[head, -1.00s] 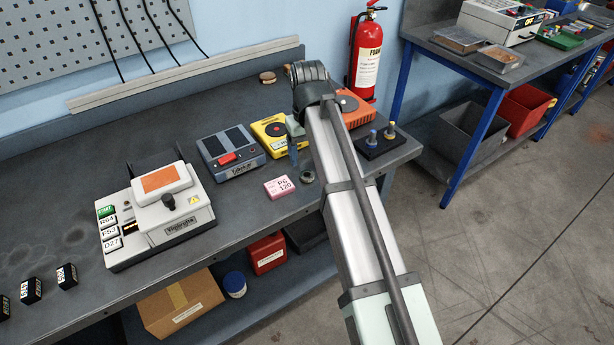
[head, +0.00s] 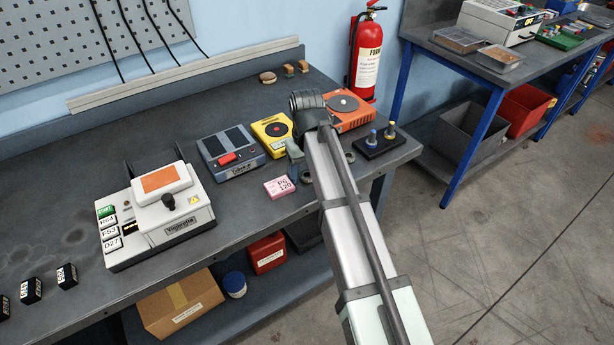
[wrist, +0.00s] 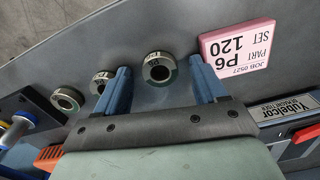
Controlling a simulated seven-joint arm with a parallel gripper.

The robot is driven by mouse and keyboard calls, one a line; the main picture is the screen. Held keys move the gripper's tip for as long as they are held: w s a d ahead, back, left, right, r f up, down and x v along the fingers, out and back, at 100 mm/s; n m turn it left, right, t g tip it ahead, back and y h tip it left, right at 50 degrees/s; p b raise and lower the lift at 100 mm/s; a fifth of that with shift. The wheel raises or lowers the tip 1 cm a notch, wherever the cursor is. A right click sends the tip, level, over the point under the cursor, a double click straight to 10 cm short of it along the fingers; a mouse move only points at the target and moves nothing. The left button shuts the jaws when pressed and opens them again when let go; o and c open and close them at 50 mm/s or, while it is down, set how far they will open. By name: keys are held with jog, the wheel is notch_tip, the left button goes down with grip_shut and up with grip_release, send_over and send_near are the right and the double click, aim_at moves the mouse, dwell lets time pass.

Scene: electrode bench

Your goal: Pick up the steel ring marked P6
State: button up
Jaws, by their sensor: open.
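Three steel rings lie on the dark bench in the wrist view. One ring (wrist: 159,67) lies between my finger lines, near the fingertips; its dark band has small marks that I cannot read for certain. A second ring (wrist: 100,82) lies just outside the left finger, and a third ring (wrist: 66,100) lies farther left. I cannot tell which is P6. My gripper (wrist: 163,74) is open and empty, its two blue fingers spread either side of the nearest ring. A pink card (wrist: 237,49) reads "P6", "120"; it also shows in the head view (head: 280,187). In the head view my arm partly hides the rings.
A black stand with two pegs (head: 375,148) is right of my arm. A yellow device (head: 270,130), a grey device (head: 230,157) and an orange device (head: 350,112) stand behind. A white machine (head: 165,215) stands left. The bench's front edge is close.

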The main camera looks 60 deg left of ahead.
jog(key=c, duration=1.2)
